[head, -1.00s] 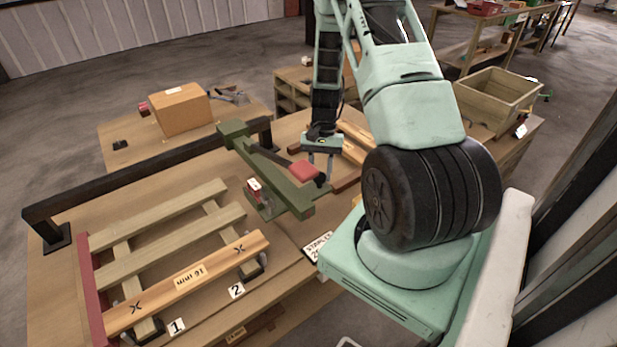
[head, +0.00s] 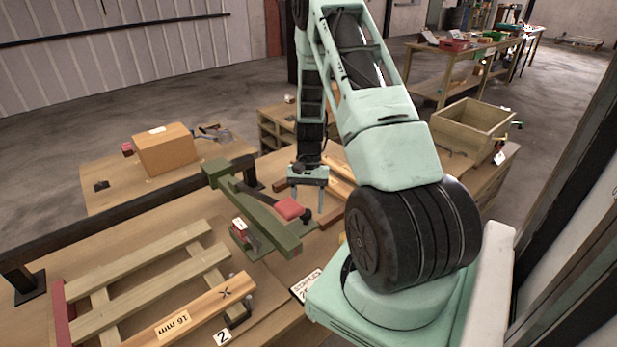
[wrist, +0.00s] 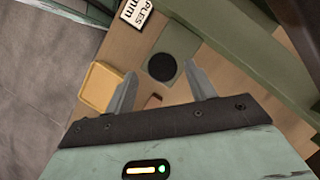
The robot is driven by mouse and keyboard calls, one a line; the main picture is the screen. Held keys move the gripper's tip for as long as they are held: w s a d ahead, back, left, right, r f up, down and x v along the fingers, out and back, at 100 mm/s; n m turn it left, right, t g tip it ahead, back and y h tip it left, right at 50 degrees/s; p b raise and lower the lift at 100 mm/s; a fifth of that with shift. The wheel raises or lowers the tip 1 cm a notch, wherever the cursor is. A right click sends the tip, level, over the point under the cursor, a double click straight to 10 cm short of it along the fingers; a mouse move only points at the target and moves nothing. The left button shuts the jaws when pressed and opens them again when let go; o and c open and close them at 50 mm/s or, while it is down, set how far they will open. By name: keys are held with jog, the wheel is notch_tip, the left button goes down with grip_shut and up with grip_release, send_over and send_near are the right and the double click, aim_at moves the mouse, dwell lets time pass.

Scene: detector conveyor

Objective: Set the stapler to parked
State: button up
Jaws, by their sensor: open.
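The stapler appears to be the long green beam (head: 262,222) with a dark arm and a red block (head: 289,208) on it, lying diagonally across the table in the head view. Part of a green beam also shows at the top right of the wrist view (wrist: 222,32). My gripper (head: 307,207) is open and points down, beside the red block and just right of it in the picture. In the wrist view my gripper (wrist: 158,88) has its fingers spread with nothing held. A black disc (wrist: 162,67) on a green square shows beyond the fingertips. Contact cannot be told.
A slatted wooden frame (head: 145,270) lies at the left, below a black rail (head: 120,207). A cardboard box (head: 165,150) stands behind. A wooden crate (head: 470,128) stands at the right. A yellow tray (wrist: 100,88) and a staples label (wrist: 137,12) show in the wrist view.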

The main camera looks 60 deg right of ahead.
jog(key=b+v, duration=0.3)
jog(key=v, duration=1.3)
jog(key=shift+d+r, duration=0.15)
jog(key=shift+r, duration=0.1)
jog(key=w+a+r+n+h+b, duration=0.2)
jog(key=a+n, duration=0.7)
jog(key=a, duration=2)
jog(key=s+a+n+t+h, duration=0.1)
jog(key=s+a+n+t, duration=0.1)
jog(key=s+a+n, duration=0.9)
jog(key=s+a, duration=0.7)
jog(key=shift+a+f, duration=0.15)
jog(key=shift+a, duration=0.25)
